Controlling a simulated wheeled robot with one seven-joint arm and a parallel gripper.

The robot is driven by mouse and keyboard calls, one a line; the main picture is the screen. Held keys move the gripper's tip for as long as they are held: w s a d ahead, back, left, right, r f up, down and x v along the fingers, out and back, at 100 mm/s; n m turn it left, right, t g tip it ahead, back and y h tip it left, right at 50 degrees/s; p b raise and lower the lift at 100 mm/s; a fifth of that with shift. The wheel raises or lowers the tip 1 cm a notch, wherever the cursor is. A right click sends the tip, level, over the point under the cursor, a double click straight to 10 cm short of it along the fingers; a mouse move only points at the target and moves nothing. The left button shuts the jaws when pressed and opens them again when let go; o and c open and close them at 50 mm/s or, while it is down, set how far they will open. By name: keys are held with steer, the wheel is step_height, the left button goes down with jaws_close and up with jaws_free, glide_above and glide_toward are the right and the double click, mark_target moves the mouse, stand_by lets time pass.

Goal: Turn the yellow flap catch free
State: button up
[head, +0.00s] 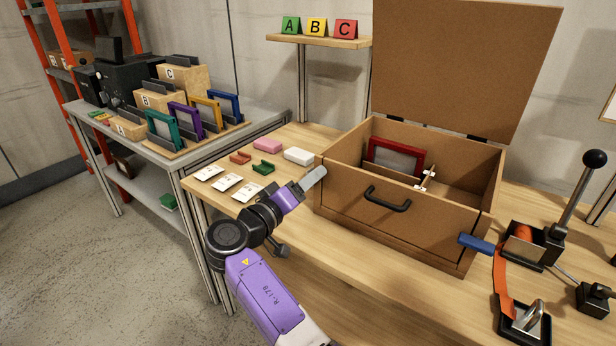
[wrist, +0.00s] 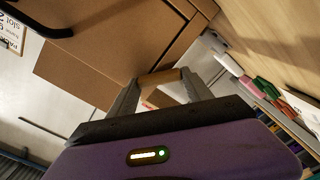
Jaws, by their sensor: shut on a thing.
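My gripper (head: 313,178) is at the left end of the brown wooden box (head: 345,203), close to its front corner. In the wrist view my gripper (wrist: 160,88) has its two grey fingers on either side of a short yellowish-brown bar (wrist: 160,77) and is shut on it. The bar looks like the yellow flap catch, dull in the shade beside the box wall. In the head view the catch is hidden by my gripper and the box. Whether the catch is turned cannot be told.
The box lid (head: 465,65) stands open; a red frame (head: 397,146) is inside. A black handle (head: 387,200) juts from its front. Pink (head: 267,146), white (head: 298,156) and green (head: 263,167) pieces lie left of it. A lever device (head: 535,245) stands at right.

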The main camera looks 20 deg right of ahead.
steer(key=shift+f+n+p, duration=0.1)
steer(key=shift+n+p, duration=2.2)
steer(key=shift+n, duration=1.6)
steer(key=shift+a+f, duration=0.1)
steer(key=o, duration=1.4)
steer(key=shift+c, duration=0.2)
steer(key=v, duration=0.7)
steer(key=shift+s+a, duration=0.2)
steer(key=shift+a, duration=0.1)
